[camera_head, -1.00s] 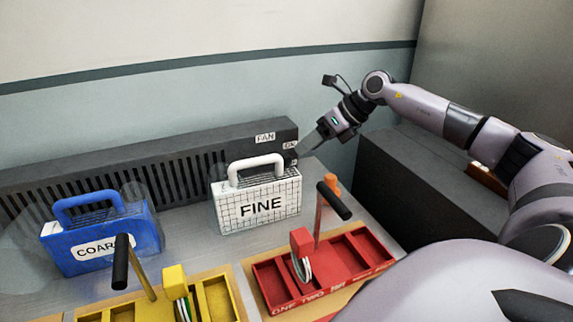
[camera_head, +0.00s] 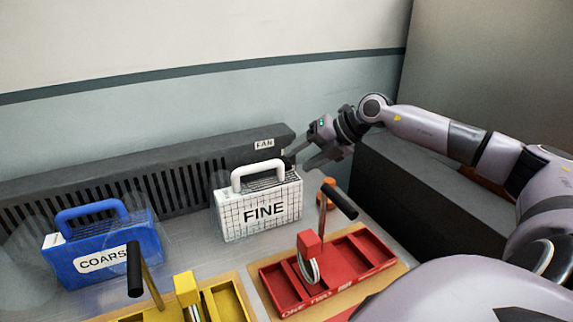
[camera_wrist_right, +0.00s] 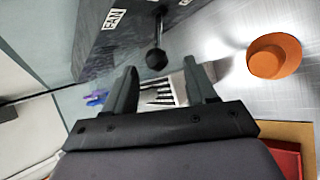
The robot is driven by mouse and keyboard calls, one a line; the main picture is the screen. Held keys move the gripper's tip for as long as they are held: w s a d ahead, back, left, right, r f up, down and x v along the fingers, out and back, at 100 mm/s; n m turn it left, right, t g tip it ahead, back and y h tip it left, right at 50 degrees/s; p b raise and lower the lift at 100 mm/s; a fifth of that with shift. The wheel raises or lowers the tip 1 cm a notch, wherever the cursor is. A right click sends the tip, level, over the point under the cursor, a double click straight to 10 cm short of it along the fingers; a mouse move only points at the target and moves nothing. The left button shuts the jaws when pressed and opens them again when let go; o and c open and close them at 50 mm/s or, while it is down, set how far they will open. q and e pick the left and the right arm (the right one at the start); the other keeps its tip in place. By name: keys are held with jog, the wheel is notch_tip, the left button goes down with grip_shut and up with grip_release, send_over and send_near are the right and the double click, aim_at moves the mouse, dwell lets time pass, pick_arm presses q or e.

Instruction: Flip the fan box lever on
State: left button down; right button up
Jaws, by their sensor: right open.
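The fan box (camera_head: 160,165) is a long dark grey slatted unit along the wall, with a FAN label (camera_head: 264,144) near its right end. In the right wrist view, its lever (camera_wrist_right: 157,58) is a black ball knob on a short stem, just beyond the fingertips and roughly centred between them. In the head view the lever is hard to make out behind my gripper. My right gripper (camera_head: 301,158) is at the box's right end, open and empty; its spread fingers also show in the wrist view (camera_wrist_right: 165,82). My left gripper is not in view.
A white FINE case (camera_head: 232,222) stands close to the left of my right gripper. A blue COARSE case (camera_head: 140,236) is farther left. An orange round piece (camera_wrist_right: 273,55) and a red tray with a black-handled lever (camera_head: 375,238) are nearer me.

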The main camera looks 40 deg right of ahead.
aim_at(286, 163)
jog(key=shift+p+x, duration=0.6)
jog(key=shift+x, duration=2.15)
